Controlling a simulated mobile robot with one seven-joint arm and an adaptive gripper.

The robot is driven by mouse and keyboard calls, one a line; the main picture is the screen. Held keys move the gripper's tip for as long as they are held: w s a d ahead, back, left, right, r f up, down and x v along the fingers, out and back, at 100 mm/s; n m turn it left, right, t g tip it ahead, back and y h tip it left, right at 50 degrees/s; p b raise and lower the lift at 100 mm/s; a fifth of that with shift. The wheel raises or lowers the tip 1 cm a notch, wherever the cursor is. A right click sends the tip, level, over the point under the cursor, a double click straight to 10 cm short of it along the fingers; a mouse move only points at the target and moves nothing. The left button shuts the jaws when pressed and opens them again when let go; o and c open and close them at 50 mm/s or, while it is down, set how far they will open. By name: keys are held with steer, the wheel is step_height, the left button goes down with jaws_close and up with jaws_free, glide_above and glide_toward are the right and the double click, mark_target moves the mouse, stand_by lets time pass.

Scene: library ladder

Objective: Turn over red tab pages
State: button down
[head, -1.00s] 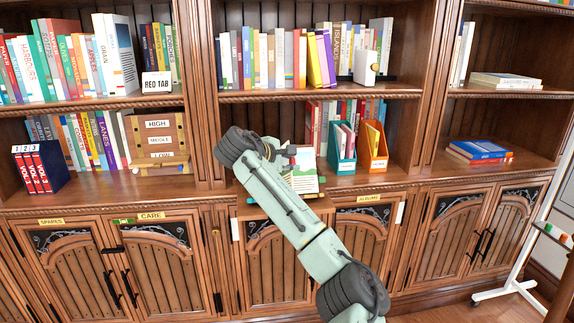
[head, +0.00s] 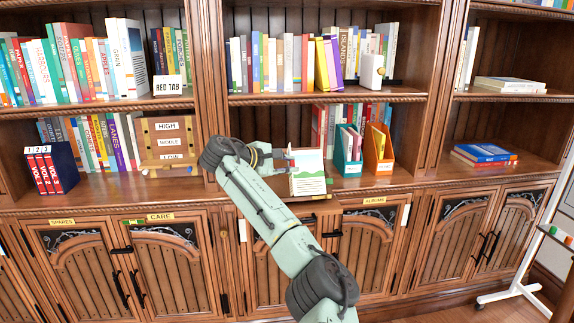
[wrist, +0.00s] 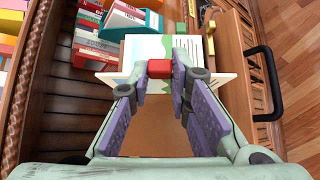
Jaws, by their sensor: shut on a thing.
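My gripper (wrist: 160,72) is shut on a small red tab (wrist: 160,68) on a page, in the wrist view. The page (wrist: 138,47) shows pale blue and green print and lies beyond the fingertips. White sheet edges of the book (wrist: 226,78) show on both sides of the fingers. In the head view the book page (head: 308,165) looks raised, above a wooden ledge in the middle bay. My gripper (head: 287,158) is at its left side there, partly hidden by my arm. The red tab cannot be made out in the head view.
A teal file box (head: 347,170) and an orange one (head: 378,160) stand right of the book. A wooden board labelled HIGH, MIDDLE and LOW (head: 167,145) stands left. A black handle (wrist: 265,82) shows below the ledge.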

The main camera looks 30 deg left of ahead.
steer(key=c, duration=1.8)
jaws_free()
steer(key=shift+o, duration=0.2)
steer(key=shift+s, duration=0.1)
steer(key=v, duration=1.2)
steer(key=shift+a, duration=0.1)
